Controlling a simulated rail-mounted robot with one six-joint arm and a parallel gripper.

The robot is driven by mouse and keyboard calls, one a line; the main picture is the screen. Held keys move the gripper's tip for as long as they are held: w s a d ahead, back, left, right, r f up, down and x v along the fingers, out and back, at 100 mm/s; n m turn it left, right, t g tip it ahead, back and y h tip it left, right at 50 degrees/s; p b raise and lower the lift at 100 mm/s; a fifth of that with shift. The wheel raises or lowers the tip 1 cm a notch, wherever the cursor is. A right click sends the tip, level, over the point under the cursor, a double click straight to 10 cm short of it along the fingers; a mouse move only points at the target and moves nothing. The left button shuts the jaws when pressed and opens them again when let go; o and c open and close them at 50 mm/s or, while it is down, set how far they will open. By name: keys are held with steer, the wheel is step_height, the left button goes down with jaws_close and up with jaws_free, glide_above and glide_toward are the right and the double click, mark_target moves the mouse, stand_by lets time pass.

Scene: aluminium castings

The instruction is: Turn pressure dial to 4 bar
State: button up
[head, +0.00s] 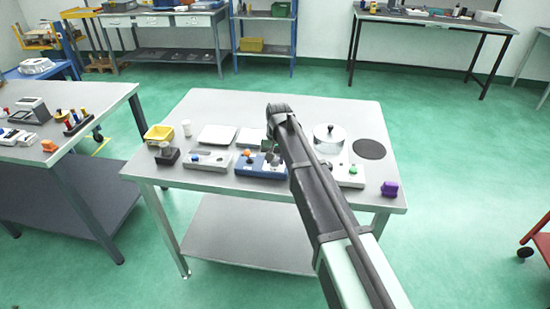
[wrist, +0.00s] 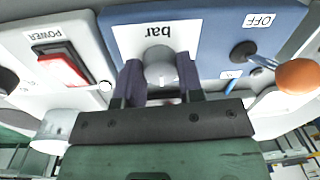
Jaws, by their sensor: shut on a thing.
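The pressure dial (wrist: 158,56) is a small grey round knob on a white plate marked "bar", upside down in the wrist view. It sits on a blue panel (wrist: 217,28), which also shows in the head view (head: 243,170) on the near part of the grey table. My gripper (wrist: 158,76) has its two dark fingers on either side of the dial and is shut on it. In the head view my arm partly covers the panel and the dial is hard to make out. The pointer and scale numbers cannot be read.
A lever with an orange ball (wrist: 297,76), by an "OFF" label, stands close to the right finger. A red switch (wrist: 62,66) marked "POWER" is on the left panel.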

mark_target(277, 159)
stand_by(0.5)
steer(key=o, duration=0.9)
steer(key=r+p, duration=1)
steer(key=shift+d+r+p, duration=0.35)
steer(key=shift+p, duration=0.05)
steer(key=shift+h, duration=0.3)
steer(key=s+d, duration=0.5)
steer(key=s, duration=0.4)
steer(key=s+d, duration=0.6)
steer(key=s, duration=0.4)
steer(key=s+d, duration=0.6)
steer(key=s, duration=0.4)
steer(key=shift+d, duration=0.1)
